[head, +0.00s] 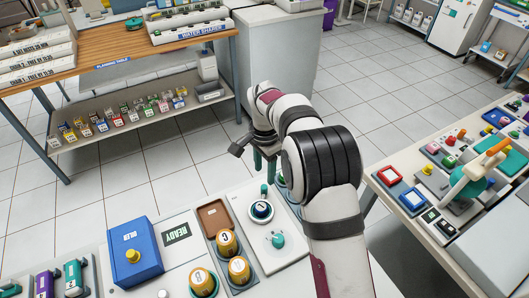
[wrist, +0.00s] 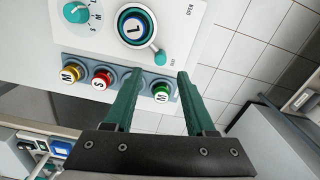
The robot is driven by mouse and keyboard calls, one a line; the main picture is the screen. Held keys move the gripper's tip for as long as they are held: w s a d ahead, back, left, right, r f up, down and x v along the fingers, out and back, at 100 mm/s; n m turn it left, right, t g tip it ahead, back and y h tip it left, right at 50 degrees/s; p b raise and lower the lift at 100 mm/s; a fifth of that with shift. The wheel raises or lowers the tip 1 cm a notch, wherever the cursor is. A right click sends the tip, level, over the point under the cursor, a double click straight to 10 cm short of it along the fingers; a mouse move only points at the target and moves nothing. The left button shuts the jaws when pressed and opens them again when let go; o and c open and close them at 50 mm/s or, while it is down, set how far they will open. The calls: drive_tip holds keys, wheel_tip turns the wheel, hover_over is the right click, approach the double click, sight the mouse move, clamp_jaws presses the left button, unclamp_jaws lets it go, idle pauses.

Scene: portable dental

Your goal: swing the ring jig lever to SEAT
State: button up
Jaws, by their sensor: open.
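In the wrist view, yellow (wrist: 62,64), red (wrist: 102,79) and green (wrist: 161,92) capped pieces sit in a grey rack; the green one lies between my fingers. A teal dial (wrist: 75,13) is on the same panel. A blue box (head: 134,253) and gold cylinders (head: 227,243) stand left of it.

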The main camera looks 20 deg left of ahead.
sight(264, 186)
wheel_tip(264, 186, up, 9)
drive_tip(key=shift+r, duration=0.1)
idle(0.3)
drive_tip(key=s+d+r+n+y, duration=0.1)
drive_tip(key=s+d+r, duration=0.2)
drive_tip(key=s+d, duration=0.6)
drive_tip(key=s+d+r, duration=0.4)
drive_tip(key=s+d, duration=0.6)
drive_tip(key=s+d+f, duration=0.1)
drive_tip(key=s+f, duration=0.1)
drive_tip(key=s, duration=0.4)
drive_tip(key=s+d+f, duration=0.1)
drive_tip(key=s+f, duration=0.2)
drive_tip(key=s, duration=0.2)
drive_tip(key=shift+s+d+n+y, duration=0.3)
drive_tip(key=shift+s+y, duration=0.1)
